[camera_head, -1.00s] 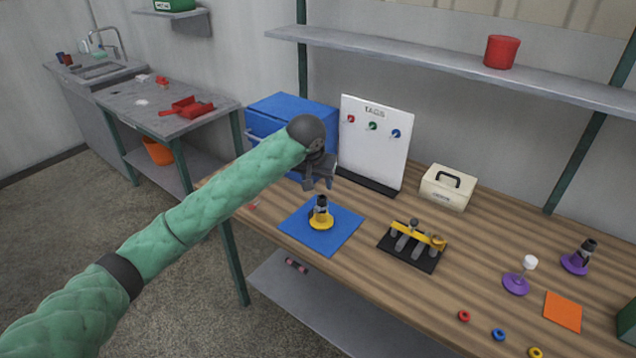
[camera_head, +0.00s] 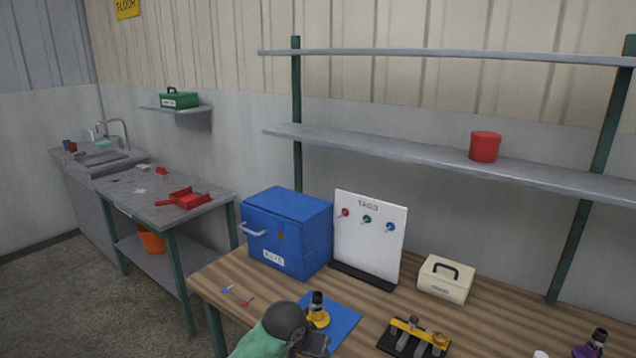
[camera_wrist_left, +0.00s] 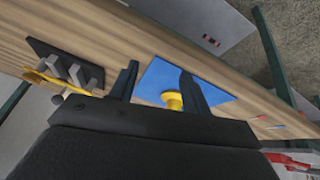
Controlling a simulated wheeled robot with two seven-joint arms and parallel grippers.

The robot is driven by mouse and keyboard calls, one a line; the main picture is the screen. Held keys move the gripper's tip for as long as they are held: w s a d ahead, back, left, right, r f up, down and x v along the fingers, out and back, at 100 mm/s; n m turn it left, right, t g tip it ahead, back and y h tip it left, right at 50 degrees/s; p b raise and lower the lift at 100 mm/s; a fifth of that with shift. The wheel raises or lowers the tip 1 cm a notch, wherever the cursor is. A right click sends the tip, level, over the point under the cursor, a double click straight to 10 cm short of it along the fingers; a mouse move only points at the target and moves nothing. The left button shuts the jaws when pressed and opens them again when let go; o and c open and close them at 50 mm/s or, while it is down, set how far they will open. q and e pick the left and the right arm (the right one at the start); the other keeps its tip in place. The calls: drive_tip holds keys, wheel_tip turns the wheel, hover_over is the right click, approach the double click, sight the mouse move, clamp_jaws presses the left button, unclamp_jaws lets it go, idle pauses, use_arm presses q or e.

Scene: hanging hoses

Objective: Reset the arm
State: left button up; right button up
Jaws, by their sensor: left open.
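My left arm, in a green sleeve, comes in at the bottom of the head view. My left gripper (camera_head: 318,345) is low in that view, just in front of the blue mat, and partly cut off by the bottom edge. In the left wrist view the two fingers of my left gripper (camera_wrist_left: 158,88) stand apart with nothing held between them. The yellow-based dark nozzle (camera_head: 318,311) stands upright on the blue mat (camera_head: 343,318). Its yellow base (camera_wrist_left: 172,100) shows beyond the fingers in the wrist view. My right gripper is in neither view.
A blue cabinet (camera_head: 288,232), a white tags board (camera_head: 370,240) and a cream box (camera_head: 446,278) stand along the table's back. A black rack with a yellow bar (camera_head: 418,333) is right of the mat. A red pot (camera_head: 485,147) sits on the shelf above.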

use_arm(q)
drive_tip(key=s+a+f+n+y, duration=0.1)
drive_tip(key=s+a+f, duration=0.3)
drive_tip(key=s+a, duration=0.5)
drive_tip(key=s+a+f+n+y, duration=0.1)
drive_tip(key=s+a+f, duration=0.3)
drive_tip(key=s, duration=0.9)
drive_tip(key=s+a+f+y, duration=0.1)
drive_tip(key=s+a+f, duration=0.3)
drive_tip(key=s+a, duration=0.45)
drive_tip(key=s+d+f+g, duration=0.1)
drive_tip(key=d+f, duration=0.1)
drive_tip(key=f, duration=0.7)
drive_tip(key=s+d+f+g, duration=0.1)
drive_tip(key=s+d+f, duration=0.1)
drive_tip(key=f, duration=0.8)
drive_tip(key=s+d+f, duration=0.1)
drive_tip(key=d+f, duration=0.1)
drive_tip(key=f, duration=0.8)
drive_tip(key=shift+s+g, duration=0.4)
drive_tip(key=shift+s+d+f, duration=0.1)
drive_tip(key=shift+w, duration=0.2)
